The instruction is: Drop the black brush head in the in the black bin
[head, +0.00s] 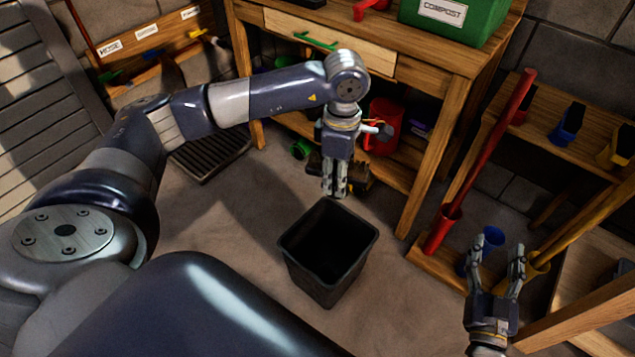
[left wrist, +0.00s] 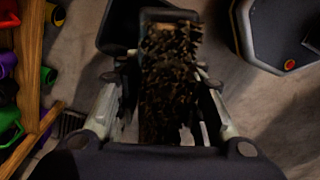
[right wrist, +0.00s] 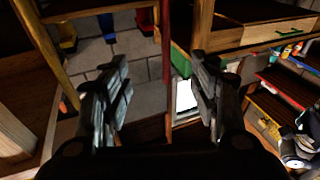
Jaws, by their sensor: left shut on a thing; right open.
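The black bin (head: 315,278) stands open and upright on the floor in the middle of the head view. My left gripper (head: 334,193) points down at the bin's far rim, above it. In the left wrist view my left gripper is shut on the brush head (left wrist: 170,62), whose dark brownish bristles show between the fingers. My right gripper (head: 500,244) is open and empty at the lower right.
A wooden workbench (head: 440,75) with a green compost box (head: 455,22) stands behind the bin. A wooden rack (head: 575,150) with a red-handled tool (head: 490,145) is at the right. A floor grate (head: 210,155) lies at the left. The floor around the bin is clear.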

